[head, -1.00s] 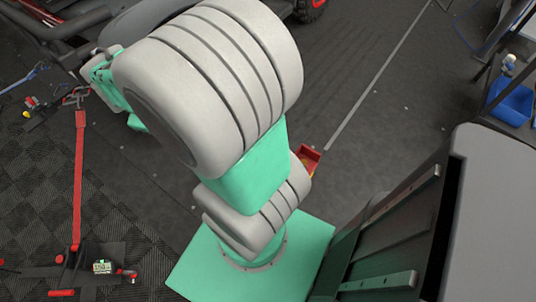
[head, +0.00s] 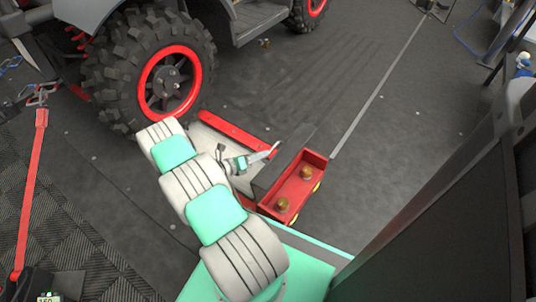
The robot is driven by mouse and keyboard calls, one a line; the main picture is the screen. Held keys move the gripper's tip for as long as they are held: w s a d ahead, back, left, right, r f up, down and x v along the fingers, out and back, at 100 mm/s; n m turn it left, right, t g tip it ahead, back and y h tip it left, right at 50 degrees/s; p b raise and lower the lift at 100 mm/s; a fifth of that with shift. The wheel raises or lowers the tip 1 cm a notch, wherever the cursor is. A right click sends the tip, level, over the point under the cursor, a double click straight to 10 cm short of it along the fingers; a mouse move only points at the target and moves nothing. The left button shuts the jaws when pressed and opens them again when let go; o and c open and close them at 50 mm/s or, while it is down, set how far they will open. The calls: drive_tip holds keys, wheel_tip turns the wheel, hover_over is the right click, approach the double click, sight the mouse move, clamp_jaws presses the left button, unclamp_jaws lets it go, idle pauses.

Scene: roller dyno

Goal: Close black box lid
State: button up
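No box that is plainly black shows in the head view. A dark upright panel (head: 284,160) stands along the left side of an open red box (head: 315,160); I cannot tell if it is the lid or a separate part. The red box holds two brass-coloured round pieces (head: 306,172). My gripper (head: 268,154) is just left of the dark panel, its grey end pointing at it. Whether it touches the panel cannot be made out. The fingers are too small to tell whether they are open or shut.
A large black tyre with a red rim (head: 175,85) stands behind my arm at upper left. A red bar (head: 235,132) lies behind the gripper. A tall dark panel (head: 455,210) fills the right side. The dark floor (head: 340,85) beyond the red box is mostly clear.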

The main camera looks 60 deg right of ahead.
sight(270, 151)
drive_tip(key=b+x, duration=0.1)
drive_tip(key=x, duration=0.4)
drive_tip(key=shift+s+d+f, duration=0.15)
clamp_jaws()
idle(1.2)
